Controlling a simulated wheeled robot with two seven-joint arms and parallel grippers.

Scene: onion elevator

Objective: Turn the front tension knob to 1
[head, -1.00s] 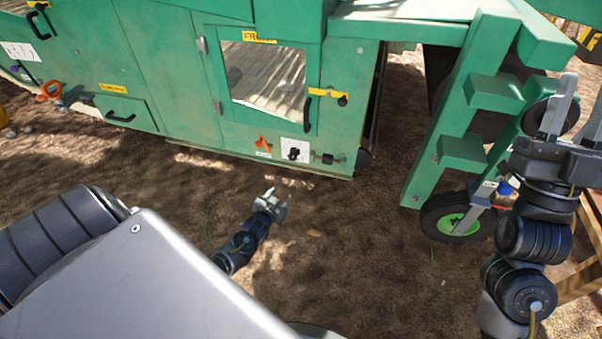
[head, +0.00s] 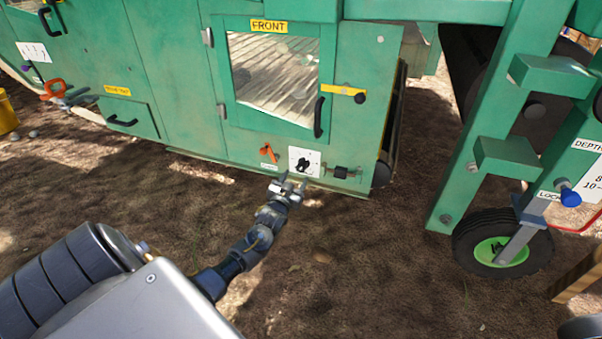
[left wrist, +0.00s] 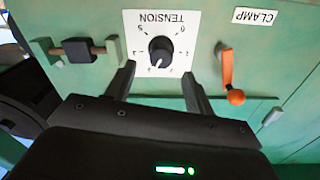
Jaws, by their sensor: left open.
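The front tension knob (head: 303,164) is a black dial on a white plate (head: 291,155), low on the green panel below the window marked FRONT. In the left wrist view the knob (left wrist: 160,49) appears upside down under the word TENSION, with its white mark toward the bottom of the picture. The small numbers are hard to read. My left gripper (head: 290,183) is open and empty, just in front of the panel. In the left wrist view its fingers (left wrist: 158,72) point at the knob's plate, one to each side, not closed on the knob. My right gripper is out of view.
An orange clamp lever (left wrist: 230,75) is beside the knob, and a black latch (left wrist: 77,50) is on its other side. A green-hubbed wheel (head: 502,250) stands at right. The ground before the panel is clear.

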